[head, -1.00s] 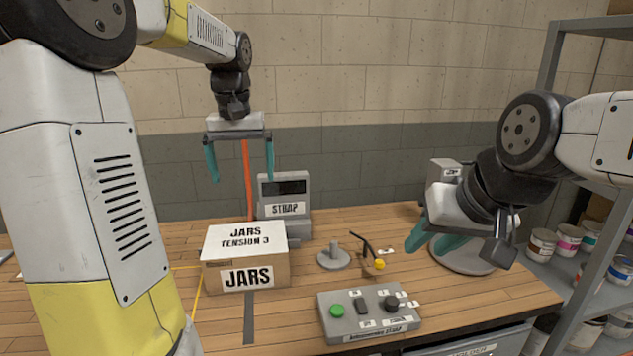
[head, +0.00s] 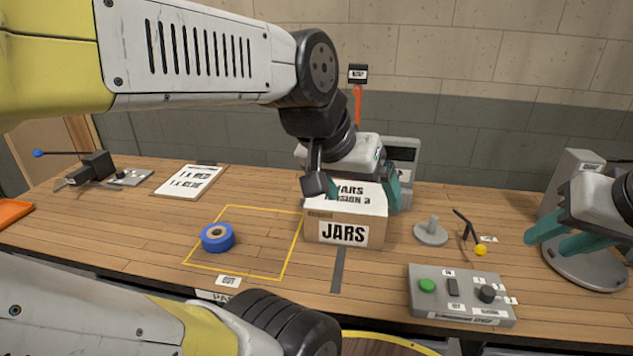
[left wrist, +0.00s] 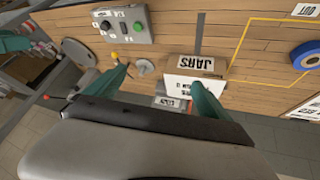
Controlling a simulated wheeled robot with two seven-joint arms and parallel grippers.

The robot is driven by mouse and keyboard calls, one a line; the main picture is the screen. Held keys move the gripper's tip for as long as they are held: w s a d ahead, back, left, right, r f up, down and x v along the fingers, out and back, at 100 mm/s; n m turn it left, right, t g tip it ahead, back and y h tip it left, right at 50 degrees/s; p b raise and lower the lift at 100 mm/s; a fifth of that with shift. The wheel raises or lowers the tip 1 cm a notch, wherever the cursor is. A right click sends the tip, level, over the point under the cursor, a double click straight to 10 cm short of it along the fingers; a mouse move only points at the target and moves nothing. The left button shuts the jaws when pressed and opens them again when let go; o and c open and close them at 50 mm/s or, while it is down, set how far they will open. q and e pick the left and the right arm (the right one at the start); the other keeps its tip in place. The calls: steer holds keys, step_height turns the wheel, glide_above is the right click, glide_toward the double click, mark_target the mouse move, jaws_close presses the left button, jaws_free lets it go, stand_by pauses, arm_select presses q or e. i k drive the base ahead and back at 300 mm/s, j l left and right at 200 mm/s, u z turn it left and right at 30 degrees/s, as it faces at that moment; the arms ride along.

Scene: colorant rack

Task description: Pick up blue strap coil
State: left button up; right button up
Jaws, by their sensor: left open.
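The blue strap coil (head: 218,243) lies flat on the wooden table inside a yellow outlined area, left of the JARS box. It also shows at the right edge of the left wrist view (left wrist: 305,56). My left gripper (head: 362,198) is open and empty, over and behind the JARS box, well to the right of the coil. In the left wrist view its teal fingers (left wrist: 155,72) stand wide apart. My right gripper (head: 548,242) is at the right edge, its two teal fingers apart with nothing between them.
The JARS box (head: 345,232) stands right of the yellow outline (head: 292,248). A grey control box (head: 462,312) and a small grey pedestal (head: 431,236) are farther right. A clipboard (head: 189,181) and a black device (head: 97,166) lie at the back left. Table around the coil is clear.

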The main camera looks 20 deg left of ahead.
mark_target(216, 239)
steer(key=u, duration=1.85)
steer(key=z, duration=1.8)
steer(key=u, duration=1.8)
steer(key=i+j+u, duration=0.15)
steer(key=i+j, duration=0.1)
steer(key=j, duration=0.1)
